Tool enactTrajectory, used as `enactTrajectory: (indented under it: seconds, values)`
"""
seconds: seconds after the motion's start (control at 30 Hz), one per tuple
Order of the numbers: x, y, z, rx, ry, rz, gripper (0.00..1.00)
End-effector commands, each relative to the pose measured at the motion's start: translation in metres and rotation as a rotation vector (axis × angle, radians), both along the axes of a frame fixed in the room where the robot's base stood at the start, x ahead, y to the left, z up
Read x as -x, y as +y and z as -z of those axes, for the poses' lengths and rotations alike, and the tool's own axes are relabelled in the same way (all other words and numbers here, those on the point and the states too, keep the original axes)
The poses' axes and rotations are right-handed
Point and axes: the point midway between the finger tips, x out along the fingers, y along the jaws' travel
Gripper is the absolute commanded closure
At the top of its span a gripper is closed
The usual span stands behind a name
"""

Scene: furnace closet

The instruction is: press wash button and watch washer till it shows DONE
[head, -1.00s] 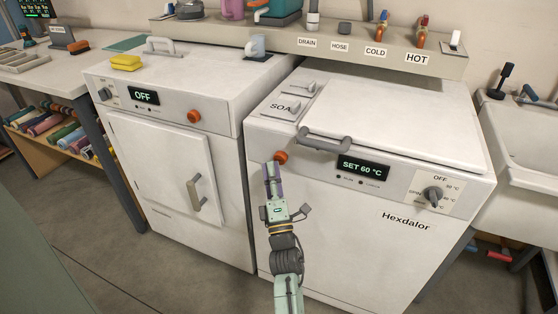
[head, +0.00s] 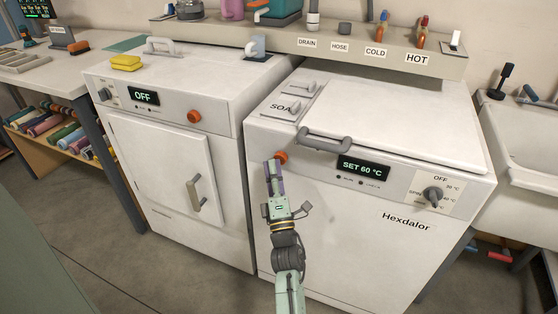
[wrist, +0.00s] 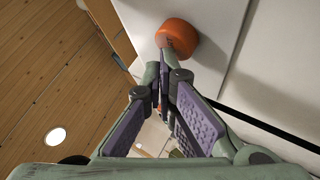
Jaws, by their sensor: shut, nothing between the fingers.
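The washer (head: 340,225) is the right-hand white machine, marked Hexdalor. Its display (head: 362,169) reads SET 60 °C. An orange round button (head: 281,157) sits at the left of its front panel. My gripper (head: 273,163) is shut and empty, its fingertips right at the button's lower left in the head view. In the wrist view the button (wrist: 177,37) is just beyond the shut fingertips (wrist: 166,52); I cannot tell whether they touch. The washer's dial (head: 433,194) is at the right of the panel.
A second white machine (head: 165,190) at left has an OFF display (head: 144,97) and its own orange button (head: 194,116). A grey handle (head: 324,140) juts from the washer's lid edge near my gripper. A sink (head: 525,130) stands at right.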

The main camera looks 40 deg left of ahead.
Motion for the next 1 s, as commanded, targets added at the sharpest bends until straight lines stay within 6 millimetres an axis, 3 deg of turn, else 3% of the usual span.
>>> enactTrajectory:
  seconds: [1.0]
  values:
    - [-0.011, 0.002, 0.0, 0.0, 0.0, 0.001, 1.0]
